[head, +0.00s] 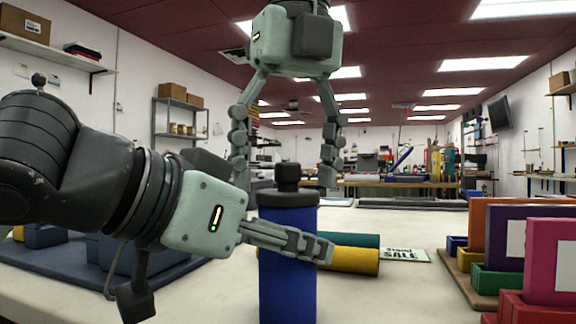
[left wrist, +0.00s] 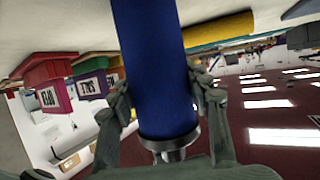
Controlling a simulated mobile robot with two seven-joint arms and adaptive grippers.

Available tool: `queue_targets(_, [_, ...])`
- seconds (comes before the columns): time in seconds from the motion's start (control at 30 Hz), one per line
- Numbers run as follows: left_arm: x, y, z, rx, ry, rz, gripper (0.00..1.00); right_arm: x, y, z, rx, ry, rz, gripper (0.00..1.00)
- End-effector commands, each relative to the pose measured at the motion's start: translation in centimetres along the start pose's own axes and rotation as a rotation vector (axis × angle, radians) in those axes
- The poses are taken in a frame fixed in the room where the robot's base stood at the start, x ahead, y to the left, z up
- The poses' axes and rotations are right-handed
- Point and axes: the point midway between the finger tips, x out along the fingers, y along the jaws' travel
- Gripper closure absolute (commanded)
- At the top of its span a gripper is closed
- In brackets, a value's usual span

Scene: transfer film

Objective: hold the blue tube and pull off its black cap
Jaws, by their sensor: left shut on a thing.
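The blue tube (head: 287,270) stands upright in the middle of the head view, with its black cap (head: 287,198) on top. My left gripper (head: 305,246) reaches in from the left and is shut on the blue tube below the cap; one finger crosses its front. In the left wrist view the blue tube (left wrist: 152,65) lies between both fingers of my left gripper (left wrist: 160,95). My right gripper (head: 284,178) hangs from above, open, fingers pointing down and spread wide to either side of the cap. Nothing shows between its fingers above the cap.
A yellow roll (head: 352,261) and a teal roll (head: 350,240) lie behind the tube, beside a lettered card (head: 404,255). Coloured panels in holders, one pink (head: 550,262), stand at the right. A blue mat (head: 160,280) lies left.

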Motion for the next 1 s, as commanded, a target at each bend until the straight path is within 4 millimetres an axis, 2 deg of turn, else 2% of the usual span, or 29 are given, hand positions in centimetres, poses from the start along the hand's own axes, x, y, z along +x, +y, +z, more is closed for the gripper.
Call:
queue_targets(0.03, [0.00, -0.01, 0.01, 0.000, 0.000, 0.000, 1.00, -0.01, 0.01, 0.00, 0.000, 0.000, 0.000, 0.37])
queue_targets(0.3, [0.00, -0.01, 0.01, 0.000, 0.000, 0.000, 1.00, -0.02, 0.01, 0.00, 0.000, 0.000, -0.001, 0.70])
queue_targets(0.4, [0.00, -0.01, 0.01, 0.000, 0.000, 0.000, 1.00, -0.01, 0.00, 0.00, 0.000, 0.000, -0.001, 0.79])
queue_targets(1.0, [0.00, -0.01, 0.01, 0.000, 0.000, 0.000, 1.00, -0.46, 0.04, 0.08, -0.001, 0.000, -0.001, 0.79])
